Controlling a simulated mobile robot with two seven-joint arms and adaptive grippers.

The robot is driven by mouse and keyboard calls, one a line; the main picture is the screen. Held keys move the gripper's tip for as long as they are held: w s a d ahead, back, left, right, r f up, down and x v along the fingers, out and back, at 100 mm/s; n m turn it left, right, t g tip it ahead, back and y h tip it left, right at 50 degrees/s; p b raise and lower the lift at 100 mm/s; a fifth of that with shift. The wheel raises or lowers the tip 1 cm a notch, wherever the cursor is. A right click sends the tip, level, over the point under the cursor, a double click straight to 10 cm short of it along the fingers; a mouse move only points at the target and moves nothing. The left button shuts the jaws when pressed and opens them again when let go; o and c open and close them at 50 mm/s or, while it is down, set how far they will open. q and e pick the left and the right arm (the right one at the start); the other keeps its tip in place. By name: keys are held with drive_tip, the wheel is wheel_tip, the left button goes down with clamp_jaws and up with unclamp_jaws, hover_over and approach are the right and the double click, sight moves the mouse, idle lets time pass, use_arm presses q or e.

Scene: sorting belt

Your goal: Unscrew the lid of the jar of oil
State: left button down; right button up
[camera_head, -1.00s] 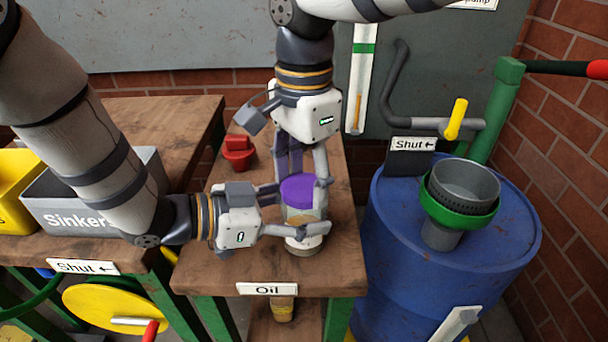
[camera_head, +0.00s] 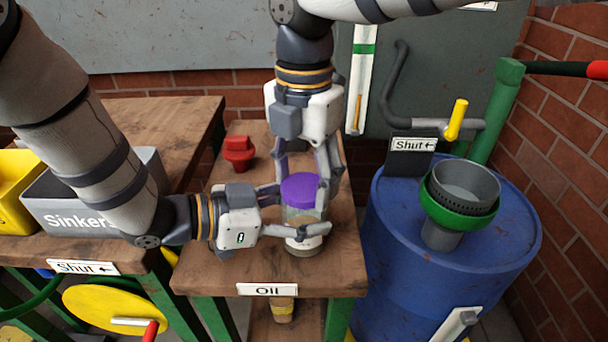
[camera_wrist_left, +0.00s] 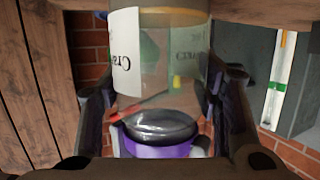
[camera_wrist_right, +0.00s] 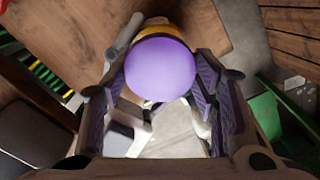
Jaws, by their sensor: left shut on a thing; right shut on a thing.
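The jar of oil (camera_head: 304,247) is a clear glass jar with a pale label and a purple lid (camera_head: 301,186). It looks upright on the wooden bench near its front edge. My left gripper (camera_head: 305,222) comes in from the left and is shut around the jar's body. The left wrist view shows the glass (camera_wrist_left: 155,75) between its fingers, with the lid (camera_wrist_left: 158,150) below. My right gripper (camera_head: 303,178) points down from above and is shut on the purple lid. The right wrist view shows the lid (camera_wrist_right: 160,70) between its fingers. I cannot tell whether the lid has loosened.
A red funnel-like piece (camera_head: 239,152) stands on the bench behind the left hand. An "Oil" sign (camera_head: 267,289) is on the bench's front edge. A blue drum (camera_head: 440,270) with a green-rimmed strainer (camera_head: 463,190) stands at the right. A grey "Sinkers" bin (camera_head: 70,205) is at the left.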

sight(304, 186)
drive_tip(key=shift+n, duration=0.4)
drive_tip(key=shift+r, duration=0.1)
drive_tip(key=shift+r, duration=0.95)
drive_tip(key=shift+r, duration=2.05)
use_arm(q)
drive_tip(key=shift+c, duration=2.3)
unclamp_jaws()
